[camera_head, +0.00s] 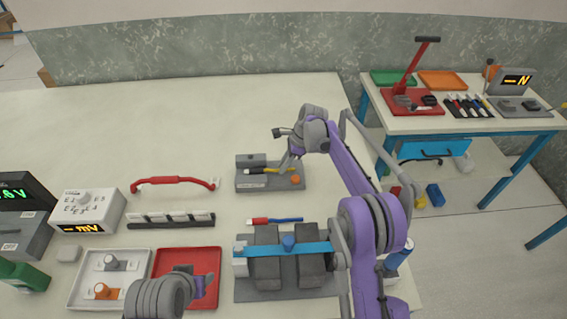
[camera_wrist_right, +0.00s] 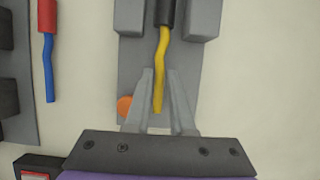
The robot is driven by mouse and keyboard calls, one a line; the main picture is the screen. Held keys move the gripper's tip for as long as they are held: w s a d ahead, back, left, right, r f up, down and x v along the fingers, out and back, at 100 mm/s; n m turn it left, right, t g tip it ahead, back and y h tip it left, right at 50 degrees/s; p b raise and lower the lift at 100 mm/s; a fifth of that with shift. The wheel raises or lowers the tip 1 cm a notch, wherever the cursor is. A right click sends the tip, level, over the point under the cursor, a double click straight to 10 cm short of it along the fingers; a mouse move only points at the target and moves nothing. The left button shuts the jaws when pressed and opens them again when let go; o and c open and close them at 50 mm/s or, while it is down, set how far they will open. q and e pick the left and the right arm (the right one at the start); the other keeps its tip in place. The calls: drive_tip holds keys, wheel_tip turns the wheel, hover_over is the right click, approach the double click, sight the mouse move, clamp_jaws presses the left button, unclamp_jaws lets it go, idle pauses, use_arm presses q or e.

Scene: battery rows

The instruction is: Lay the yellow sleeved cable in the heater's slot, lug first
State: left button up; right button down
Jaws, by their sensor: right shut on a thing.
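The heater (camera_head: 262,186) is a grey block with an orange button, behind the middle of the table; it also shows in the wrist view (camera_wrist_right: 135,80). The yellow cable (camera_wrist_right: 162,55) has a black sleeve (camera_wrist_right: 166,12), which lies between the heater's two raised grey blocks at the picture's top edge. The lug is out of the wrist view and too small to tell in the head view. My right gripper (camera_wrist_right: 160,95) is shut on the cable's yellow end, above the heater plate. My left gripper (camera_head: 195,287) is by the red tray; its jaws are unclear.
A red-and-blue cable (camera_head: 275,220) lies in front of the heater. A fixture with a blue strap (camera_head: 320,248) stands nearer. A red handle (camera_head: 172,182), a black rack (camera_head: 168,222), a white tray (camera_head: 75,298) and a red tray (camera_head: 212,255) lie to the left.

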drive_tip(key=shift+f, duration=0.1)
drive_tip(key=c, duration=0.7)
unclamp_jaws()
drive_tip(key=v, duration=1.1)
drive_tip(key=s+d+r+n+t+h, duration=0.1)
drive_tip(key=s+d+r+n+t, duration=0.15)
drive_tip(key=s+r+n, duration=0.5)
drive_tip(key=s+d+f+n+t+h, duration=0.1)
drive_tip(key=s+d+f+n, duration=0.1)
drive_tip(key=s, duration=0.8)
drive_tip(key=s+d+f+n+t+h, duration=0.1)
drive_tip(key=s+f+n, duration=0.3)
drive_tip(key=s, duration=0.7)
drive_tip(key=s+d+f+n+t+h, duration=0.1)
drive_tip(key=s+d+f+n, duration=0.2)
drive_tip(key=s, duration=0.7)
drive_tip(key=shift+s+d+f+n+h, duration=0.3)
drive_tip(key=shift+s+n, duration=0.1)
drive_tip(key=shift+n, duration=0.35)
